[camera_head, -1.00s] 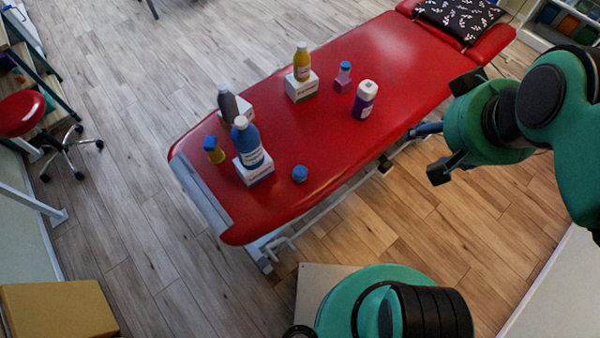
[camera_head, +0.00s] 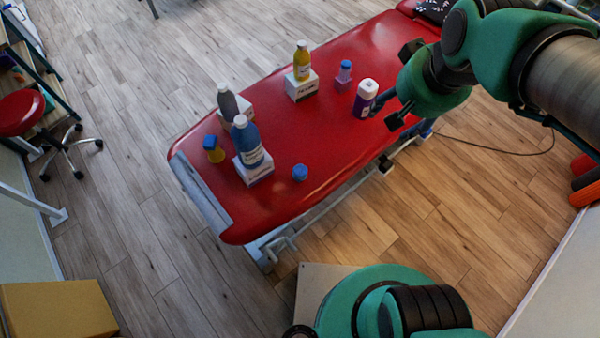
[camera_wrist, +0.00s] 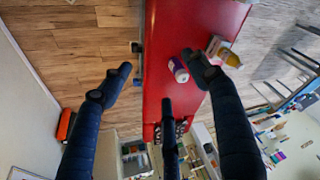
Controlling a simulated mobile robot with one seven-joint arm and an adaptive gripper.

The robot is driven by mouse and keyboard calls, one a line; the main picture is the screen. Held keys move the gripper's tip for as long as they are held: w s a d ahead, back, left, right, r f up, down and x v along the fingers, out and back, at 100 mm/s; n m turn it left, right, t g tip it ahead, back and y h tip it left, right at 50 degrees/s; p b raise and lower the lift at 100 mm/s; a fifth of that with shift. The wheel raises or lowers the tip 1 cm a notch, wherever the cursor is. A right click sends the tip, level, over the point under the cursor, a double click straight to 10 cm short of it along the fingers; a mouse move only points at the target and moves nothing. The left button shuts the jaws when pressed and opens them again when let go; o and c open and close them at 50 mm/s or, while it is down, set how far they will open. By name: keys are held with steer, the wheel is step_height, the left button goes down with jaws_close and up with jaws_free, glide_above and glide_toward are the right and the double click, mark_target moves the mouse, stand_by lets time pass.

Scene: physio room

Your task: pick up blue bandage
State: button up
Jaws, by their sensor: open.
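A small blue roll, which looks like the blue bandage (camera_head: 300,173), lies alone on the red treatment table (camera_head: 310,125) near its front edge in the head view. Another blue piece (camera_head: 346,65) sits on a pink block, and one more (camera_head: 210,142) sits on a yellow item. My gripper (camera_head: 388,112) is open and empty, near the table's right edge beside the purple-and-white bottle. It is well to the right of the lone blue roll. In the wrist view my open fingers (camera_wrist: 158,72) spread over the red table. I cannot make out the lone blue roll there.
The purple-and-white bottle (camera_head: 365,98) is closest to my gripper; it also shows in the wrist view (camera_wrist: 178,70). A blue bottle (camera_head: 247,141), a grey bottle (camera_head: 228,103) and a yellow bottle (camera_head: 302,61) stand at white boxes. The table around the lone roll's right side is clear.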

steer(key=w+a+f+g, duration=0.1)
steer(key=w+a+f, duration=0.45)
steer(key=f, duration=0.25)
steer(key=w+a+f+g, duration=0.1)
steer(key=w+a+f, duration=0.4)
steer(key=f, duration=0.4)
steer(key=a+f+g, duration=0.1)
steer(key=a+f, duration=0.3)
steer(key=f, duration=0.5)
steer(key=a+f+g+b, duration=0.1)
steer(key=a+f, duration=0.4)
steer(key=f, duration=0.4)
steer(key=shift+s+f+n, duration=0.15)
steer(key=shift+f+n, duration=0.25)
steer(key=b, duration=0.2)
glide_above(301, 171)
step_height(301, 171, down, 7)
steer(key=shift+d+f, duration=0.1)
steer(key=shift+d, duration=0.05)
steer(key=shift+f, duration=0.7)
